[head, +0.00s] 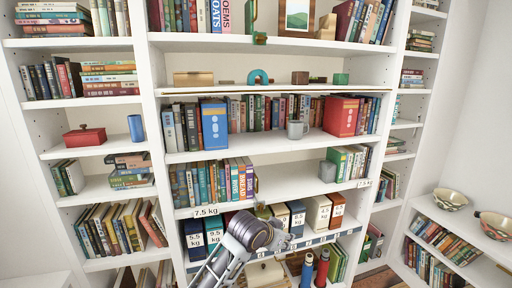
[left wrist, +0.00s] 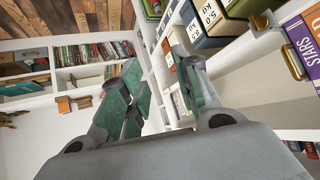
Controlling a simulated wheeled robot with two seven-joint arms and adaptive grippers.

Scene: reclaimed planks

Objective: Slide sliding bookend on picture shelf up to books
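The shelf with a framed picture (head: 297,18) is the top one in the head view. On it, a green upright piece (head: 254,12) with a small green-and-brass part (head: 260,38) at the shelf edge looks like a bookend, right of a row of books (head: 200,14) and apparently close to it. A similar brass piece (head: 262,211) sits lower, by the 7.5 kg shelf's books (head: 212,182); it also shows in the left wrist view (left wrist: 294,62). My left gripper (head: 287,243) is low in front of the weight-marked boxes, open and empty (left wrist: 160,72). My right gripper is out of view.
Boxes (head: 318,213) stand just behind my left gripper, with bottles (head: 307,270) below. A ledge with small objects (head: 260,77) lies under the picture shelf. Bowls (head: 449,201) are at right.

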